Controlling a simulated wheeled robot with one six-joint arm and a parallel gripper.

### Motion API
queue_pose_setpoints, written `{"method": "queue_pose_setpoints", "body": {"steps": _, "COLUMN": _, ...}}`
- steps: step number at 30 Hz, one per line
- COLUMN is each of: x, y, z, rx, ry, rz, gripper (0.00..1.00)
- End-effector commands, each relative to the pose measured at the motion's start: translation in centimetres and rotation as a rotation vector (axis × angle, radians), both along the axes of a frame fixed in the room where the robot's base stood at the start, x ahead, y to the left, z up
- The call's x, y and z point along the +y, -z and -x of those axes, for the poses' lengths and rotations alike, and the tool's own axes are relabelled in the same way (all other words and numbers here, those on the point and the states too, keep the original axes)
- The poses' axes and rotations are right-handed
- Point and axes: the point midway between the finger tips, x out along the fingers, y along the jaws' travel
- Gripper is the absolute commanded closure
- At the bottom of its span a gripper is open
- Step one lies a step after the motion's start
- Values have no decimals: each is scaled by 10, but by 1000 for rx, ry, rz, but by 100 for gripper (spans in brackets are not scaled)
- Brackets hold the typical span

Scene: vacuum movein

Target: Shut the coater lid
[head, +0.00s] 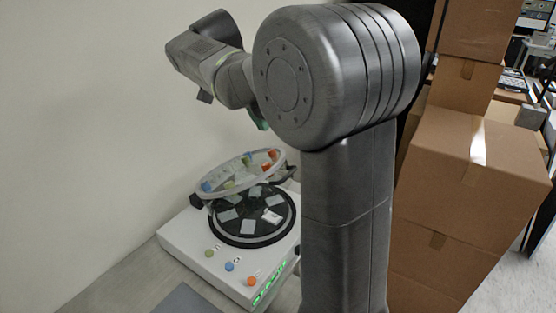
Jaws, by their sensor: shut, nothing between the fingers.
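The coater (205,262) is a white box on the grey bench, with a round black chamber rim and a dark turntable (250,216) carrying several pale pieces. Its round, see-through lid (228,174) with a pale rim stands open, tilted above the chamber; coloured patches show on or through it. My gripper (262,122) is mostly hidden behind my arm; only a green tip shows, above the lid and apart from it in the picture. It is shut and empty.
The coater's front has green, blue and orange buttons (230,266) and a lit green display (268,285). A plain wall (80,130) stands behind and left. Stacked cardboard boxes (455,175) fill the right side. A dark flat panel (187,300) lies at the bench front.

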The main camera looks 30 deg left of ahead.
Motion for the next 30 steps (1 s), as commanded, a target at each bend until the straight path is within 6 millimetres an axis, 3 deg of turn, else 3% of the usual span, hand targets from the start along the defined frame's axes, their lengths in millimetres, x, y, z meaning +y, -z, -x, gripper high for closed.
{"method": "queue_pose_setpoints", "body": {"steps": 13, "x": -24, "y": 85, "z": -25, "rx": 5, "ry": 2, "rz": 4, "gripper": 100}}
{"method": "queue_pose_setpoints", "body": {"steps": 21, "x": -44, "y": 110, "z": -23, "rx": 5, "ry": 2, "rz": 1, "gripper": 100}}
{"method": "queue_pose_setpoints", "body": {"steps": 30, "x": -48, "y": 116, "z": -22, "rx": 4, "ry": 1, "rz": -1, "gripper": 100}}
